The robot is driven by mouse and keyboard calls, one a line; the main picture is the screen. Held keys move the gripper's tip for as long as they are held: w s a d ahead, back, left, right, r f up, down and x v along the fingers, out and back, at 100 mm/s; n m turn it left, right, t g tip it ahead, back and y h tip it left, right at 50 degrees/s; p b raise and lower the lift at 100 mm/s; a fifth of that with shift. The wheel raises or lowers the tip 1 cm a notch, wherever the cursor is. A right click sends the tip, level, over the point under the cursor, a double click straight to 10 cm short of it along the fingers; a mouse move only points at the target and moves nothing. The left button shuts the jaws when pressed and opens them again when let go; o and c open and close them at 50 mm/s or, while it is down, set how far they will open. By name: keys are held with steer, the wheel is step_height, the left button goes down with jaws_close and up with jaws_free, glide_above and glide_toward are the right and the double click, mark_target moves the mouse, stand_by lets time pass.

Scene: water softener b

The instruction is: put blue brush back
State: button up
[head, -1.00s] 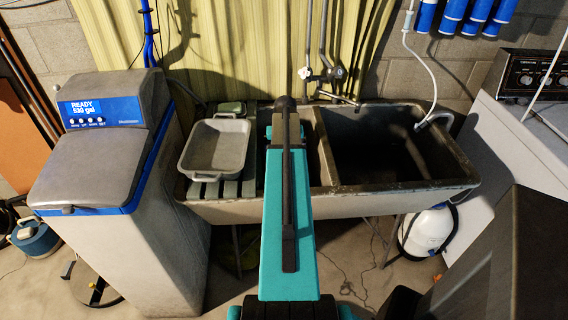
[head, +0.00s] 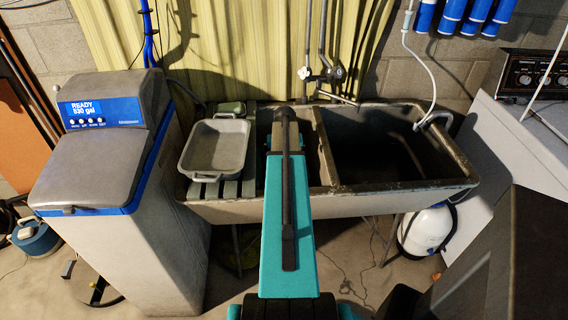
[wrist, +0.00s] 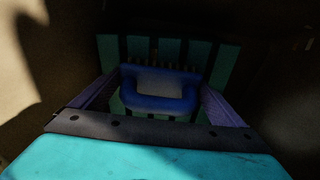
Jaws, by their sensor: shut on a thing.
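The blue brush (wrist: 158,103) is between the fingers of my gripper (wrist: 160,88) in the wrist view. It has a rounded blue body with a grey middle part. My gripper is shut on it. The purple-lit fingers lie on both sides of the brush. In the head view my teal arm reaches over the left basin of the double sink (head: 330,188), and the arm hides the gripper and the brush. A row of teal strips shows behind the brush in the wrist view; I cannot tell what they belong to.
A grey tray (head: 215,150) stands on a slatted board (head: 205,188) left of my arm. A faucet (head: 325,72) is on the wall behind the sink. The water softener (head: 100,160) stands left, a white appliance (head: 520,150) right. The right basin (head: 385,150) looks empty.

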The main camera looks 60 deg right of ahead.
steer(key=shift+f, duration=0.1)
steer(key=o, duration=0.7)
steer(key=shift+s+a+r+b, duration=0.15)
steer(key=shift+a+r+b, duration=0.05)
steer(key=shift+r, duration=1.85)
steer(key=shift+s+a+r+b, duration=0.1)
steer(key=shift+a+r+b, duration=0.15)
steer(key=shift+r, duration=1.75)
steer(key=shift+s+a+r+b, duration=0.15)
steer(key=shift+r+b, duration=0.05)
steer(key=shift+r, duration=1.85)
steer(key=shift+r, duration=0.15)
